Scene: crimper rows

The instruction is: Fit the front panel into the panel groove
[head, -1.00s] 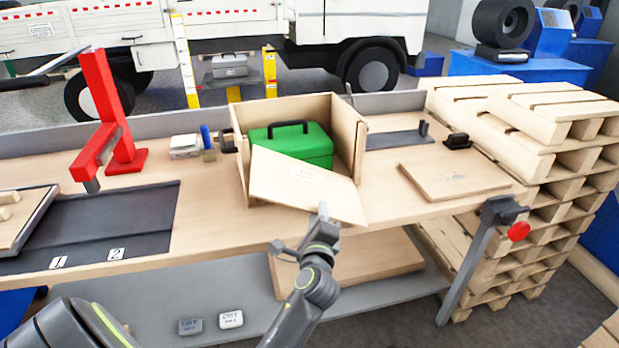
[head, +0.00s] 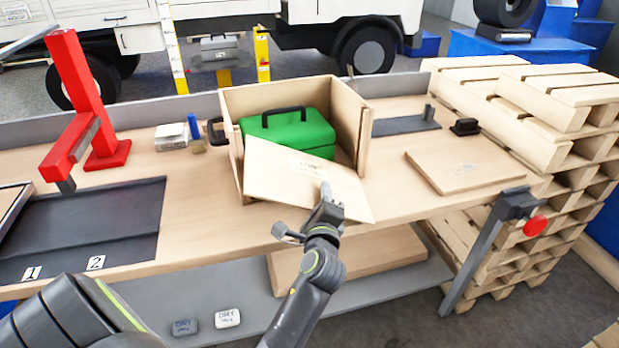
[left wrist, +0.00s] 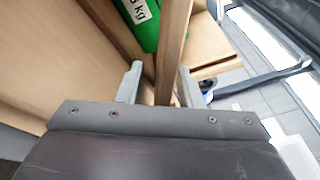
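The front panel (head: 280,180) is a pale wooden board with a small label. It leans tilted across the open front of the wooden crate (head: 348,112), its right end standing out toward the table's front edge. The panel groove at the crate's front is not clearly visible. My left gripper (head: 324,202) is in front of the panel's right half, overlapping its lower part. In the left wrist view its fingers (left wrist: 163,82) stand apart with a wooden edge (left wrist: 172,60) between them and a gap by the left finger. My right gripper is out of view.
A green toolbox (head: 290,132) sits inside the crate. A red press (head: 88,110) and dark mat (head: 90,225) are on the left. A flat board (head: 465,162) lies on the right, near a clamp (head: 520,205). Pallets (head: 560,150) stand beyond the table's right end.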

